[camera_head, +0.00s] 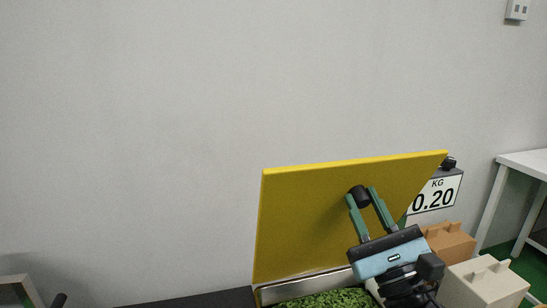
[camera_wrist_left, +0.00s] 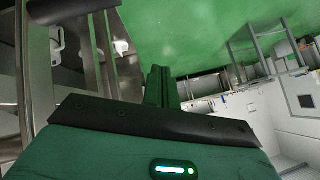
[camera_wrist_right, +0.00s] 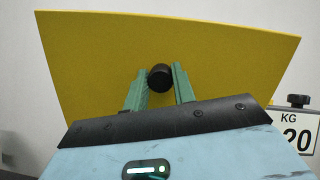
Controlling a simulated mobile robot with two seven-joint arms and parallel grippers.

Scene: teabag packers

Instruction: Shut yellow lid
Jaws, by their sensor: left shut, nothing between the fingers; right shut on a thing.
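The yellow lid (camera_head: 310,215) stands raised and tilted up at the back of a box with a metal rim (camera_head: 305,286), with green leaves (camera_head: 325,301) inside. In the right wrist view the lid (camera_wrist_right: 100,60) fills most of the picture. A round black knob (camera_wrist_right: 160,78) sits on its face. My right gripper (camera_head: 362,195) is at the knob, its green fingers on either side, shut on it. My left gripper (camera_wrist_left: 158,72) is shut and empty, away from the lid; it shows only in the left wrist view.
A scale display (camera_head: 437,194) reading 0.20 KG stands right of the lid. A brown box (camera_head: 452,243) and a cream box (camera_head: 487,284) stand at the lower right, close to my right arm. A white table (camera_head: 525,165) is at the far right. A plain wall is behind.

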